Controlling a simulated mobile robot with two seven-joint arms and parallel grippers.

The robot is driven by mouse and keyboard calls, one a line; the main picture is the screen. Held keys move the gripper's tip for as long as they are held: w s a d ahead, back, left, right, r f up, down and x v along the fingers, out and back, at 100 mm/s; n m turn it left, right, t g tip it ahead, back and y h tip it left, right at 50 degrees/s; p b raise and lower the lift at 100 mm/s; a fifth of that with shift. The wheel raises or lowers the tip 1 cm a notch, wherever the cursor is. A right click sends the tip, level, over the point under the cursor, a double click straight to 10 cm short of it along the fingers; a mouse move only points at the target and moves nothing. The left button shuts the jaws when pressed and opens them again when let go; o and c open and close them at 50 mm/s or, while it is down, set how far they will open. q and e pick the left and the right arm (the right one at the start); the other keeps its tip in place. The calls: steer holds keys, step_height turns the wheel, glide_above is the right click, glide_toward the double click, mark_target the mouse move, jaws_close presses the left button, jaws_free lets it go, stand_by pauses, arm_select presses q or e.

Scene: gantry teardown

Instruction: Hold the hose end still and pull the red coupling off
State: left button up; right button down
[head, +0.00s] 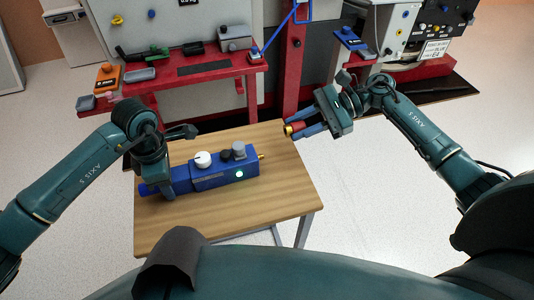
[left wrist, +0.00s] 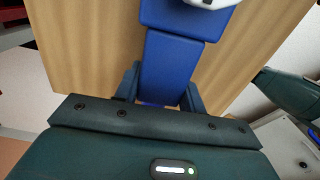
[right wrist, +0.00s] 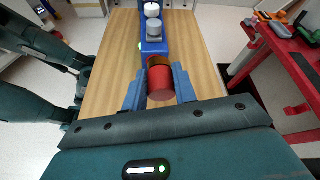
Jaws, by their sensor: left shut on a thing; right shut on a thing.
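The blue hose-end body (head: 225,172) lies on the wooden table, with a white knob, grey parts and a brass tip (head: 262,157) at its right end. My left gripper (head: 168,190) is shut on its left part; the left wrist view shows the fingers on both sides of the blue block (left wrist: 167,65). The red coupling (head: 298,129), with a brass-coloured rim, is held in my right gripper (head: 307,130), beyond the table's right edge and apart from the brass tip. In the right wrist view the red coupling (right wrist: 161,82) sits between the blue fingers.
The wooden table (head: 240,222) is otherwise bare. A red bench (head: 180,78) with tools and small boxes stands behind it. A red post (head: 291,60) rises at the back, and another red bench (head: 440,68) stands at the back right.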

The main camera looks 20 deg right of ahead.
arm_select(q)
steer(key=o, duration=1.2)
arm_select(e)
steer(key=shift+r, duration=0.1)
arm_select(q)
steer(key=shift+r, duration=0.1)
step_height(320, 180, up, 12)
